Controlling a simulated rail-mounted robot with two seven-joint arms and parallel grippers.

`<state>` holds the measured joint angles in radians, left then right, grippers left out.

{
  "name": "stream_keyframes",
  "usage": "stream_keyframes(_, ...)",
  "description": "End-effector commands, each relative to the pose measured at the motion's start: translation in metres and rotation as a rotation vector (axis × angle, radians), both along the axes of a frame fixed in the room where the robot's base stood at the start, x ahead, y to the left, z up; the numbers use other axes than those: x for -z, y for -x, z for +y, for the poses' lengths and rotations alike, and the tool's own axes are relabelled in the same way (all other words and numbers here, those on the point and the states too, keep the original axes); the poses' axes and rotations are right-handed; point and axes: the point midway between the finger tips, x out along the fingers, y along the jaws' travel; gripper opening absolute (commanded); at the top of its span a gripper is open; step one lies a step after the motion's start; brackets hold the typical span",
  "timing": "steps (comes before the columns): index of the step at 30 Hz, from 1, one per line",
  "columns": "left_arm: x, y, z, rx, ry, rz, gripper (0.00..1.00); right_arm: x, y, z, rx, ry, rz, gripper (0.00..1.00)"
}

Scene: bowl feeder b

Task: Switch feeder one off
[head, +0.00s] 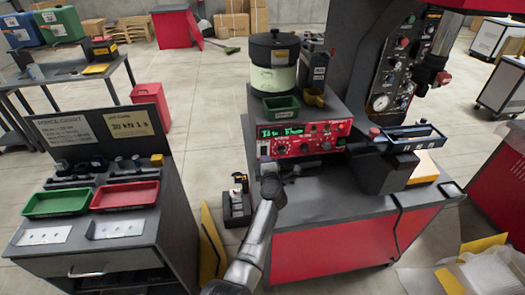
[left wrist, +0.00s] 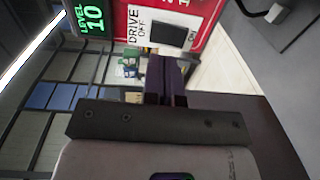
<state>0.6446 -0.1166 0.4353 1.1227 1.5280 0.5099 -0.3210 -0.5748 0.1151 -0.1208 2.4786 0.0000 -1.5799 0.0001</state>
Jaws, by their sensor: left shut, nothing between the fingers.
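The feeder control panel (head: 330,135) is a red box front with green displays and several knobs, on the dark machine bench. It fills the top of the left wrist view (left wrist: 205,8), where a green display reads "LEVEL 10". A dark rocker switch (left wrist: 168,40) sits on a white plate between the words "DRIVE OFF" and "ON". Its tilt is not clear. My left gripper (head: 268,168) is just in front of the panel's lower left corner. In the left wrist view its shut, empty fingers (left wrist: 166,62) point at the switch; I cannot tell whether they touch it. My right gripper is not in view.
The press (head: 345,50) rises at right. A cart with green (head: 58,203) and red trays (head: 125,195) stands left.

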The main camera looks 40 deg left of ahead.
Motion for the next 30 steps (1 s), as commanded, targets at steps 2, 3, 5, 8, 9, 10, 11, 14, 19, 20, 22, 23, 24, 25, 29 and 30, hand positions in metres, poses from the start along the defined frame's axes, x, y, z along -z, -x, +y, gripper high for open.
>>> stream_keyframes(2, -0.007, 0.011, -0.012, 0.001, 0.002, 0.003, 0.0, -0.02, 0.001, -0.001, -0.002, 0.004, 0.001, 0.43)
stream_keyframes(3, -0.009, 0.016, -0.017, 0.001, 0.001, 0.002, 0.0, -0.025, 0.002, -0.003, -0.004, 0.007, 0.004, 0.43)
stream_keyframes(5, -0.009, 0.023, -0.025, 0.001, 0.0, 0.001, 0.0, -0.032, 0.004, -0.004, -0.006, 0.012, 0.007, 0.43)
stream_keyframes(8, -0.01, 0.035, -0.038, 0.001, 0.0, 0.001, 0.0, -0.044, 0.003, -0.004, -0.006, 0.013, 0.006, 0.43)
stream_keyframes(9, -0.009, 0.039, -0.043, 0.001, 0.001, 0.002, 0.0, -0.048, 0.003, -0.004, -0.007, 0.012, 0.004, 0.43)
stream_keyframes(10, -0.01, 0.042, -0.046, 0.001, 0.001, 0.001, 0.0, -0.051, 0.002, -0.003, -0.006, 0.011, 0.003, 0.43)
stream_keyframes(11, -0.01, 0.046, -0.049, 0.001, 0.0, 0.001, 0.0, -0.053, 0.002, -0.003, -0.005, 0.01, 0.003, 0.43)
stream_keyframes(14, -0.009, 0.054, -0.059, 0.002, 0.001, 0.001, 0.0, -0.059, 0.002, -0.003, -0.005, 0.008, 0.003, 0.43)
stream_keyframes(19, -0.009, 0.062, -0.067, 0.0, -0.001, 0.0, 0.0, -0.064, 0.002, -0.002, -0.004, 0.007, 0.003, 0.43)
stream_keyframes(20, -0.009, 0.063, -0.068, 0.0, -0.001, 0.0, 0.0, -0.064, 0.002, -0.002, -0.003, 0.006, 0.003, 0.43)
stream_keyframes(22, -0.008, 0.064, -0.069, 0.0, -0.001, -0.001, 0.0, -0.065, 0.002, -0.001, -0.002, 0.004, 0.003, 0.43)
stream_keyframes(23, -0.008, 0.065, -0.07, 0.0, -0.001, -0.001, 0.0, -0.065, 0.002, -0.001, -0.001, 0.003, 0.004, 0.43)
stream_keyframes(24, -0.008, 0.065, -0.07, 0.0, 0.0, -0.001, 0.0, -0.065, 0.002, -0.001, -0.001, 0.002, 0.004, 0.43)
stream_keyframes(25, -0.008, 0.065, -0.07, 0.0, 0.0, -0.001, 0.0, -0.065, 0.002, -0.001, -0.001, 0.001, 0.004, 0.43)
stream_keyframes(29, -0.008, 0.065, -0.07, 0.0, 0.0, -0.001, 0.0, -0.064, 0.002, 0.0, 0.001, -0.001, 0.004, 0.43)
stream_keyframes(30, -0.008, 0.065, -0.07, 0.0, 0.0, -0.001, 0.0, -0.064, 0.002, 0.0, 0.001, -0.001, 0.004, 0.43)
